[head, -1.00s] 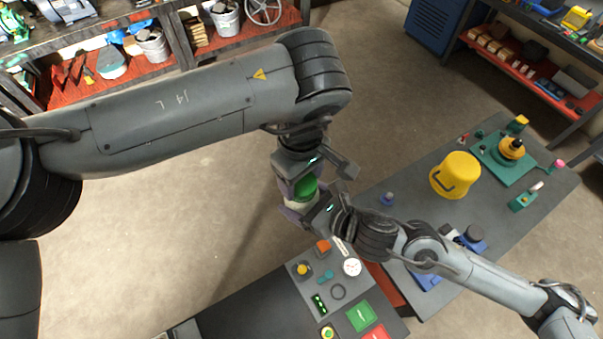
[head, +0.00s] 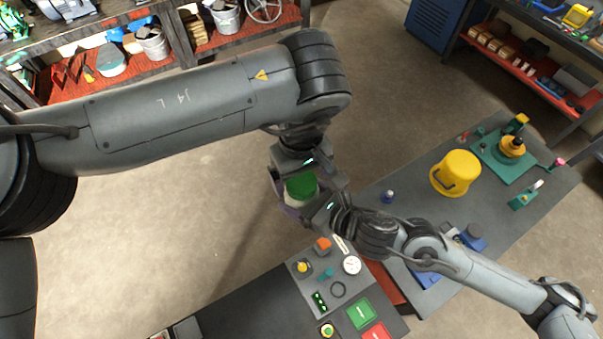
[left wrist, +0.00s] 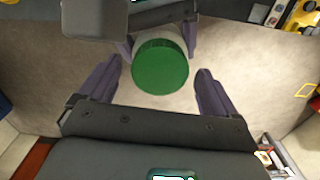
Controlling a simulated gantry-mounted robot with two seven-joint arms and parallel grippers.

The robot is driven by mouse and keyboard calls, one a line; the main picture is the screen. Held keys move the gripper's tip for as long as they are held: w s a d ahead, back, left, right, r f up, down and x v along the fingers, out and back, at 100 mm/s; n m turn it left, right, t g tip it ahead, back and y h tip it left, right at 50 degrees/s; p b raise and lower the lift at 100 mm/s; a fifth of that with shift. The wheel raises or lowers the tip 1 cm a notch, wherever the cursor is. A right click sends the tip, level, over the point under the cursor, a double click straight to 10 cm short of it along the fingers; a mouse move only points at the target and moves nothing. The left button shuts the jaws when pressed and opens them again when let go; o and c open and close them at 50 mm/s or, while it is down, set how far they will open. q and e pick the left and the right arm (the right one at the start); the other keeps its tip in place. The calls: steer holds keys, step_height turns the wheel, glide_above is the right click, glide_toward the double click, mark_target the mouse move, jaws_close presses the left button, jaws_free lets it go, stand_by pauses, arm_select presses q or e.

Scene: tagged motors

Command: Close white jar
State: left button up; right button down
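The white jar (head: 297,201) is mostly hidden in the head view, with only a pale strip showing under its green lid (head: 301,186). The lid sits on top of the jar; I cannot tell how tightly. In the left wrist view the round green lid (left wrist: 160,67) fills the middle. My left gripper (left wrist: 157,80) is open, its purple fingers on either side of the lid with gaps. It also shows in the head view (head: 305,177), just above the lid. My right gripper (head: 302,208) is shut on the jar, holding it in the air.
Below the jar is a grey control panel (head: 338,285) with buttons and a gauge. A grey table (head: 405,205) to the right carries a yellow bucket (head: 455,173) and a green fixture (head: 497,160). Open floor lies left of the panel. Shelves stand at the back.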

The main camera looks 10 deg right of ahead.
arm_select(q)
steer(key=shift+r, duration=2.25)
steer(key=shift+c, duration=0.2)
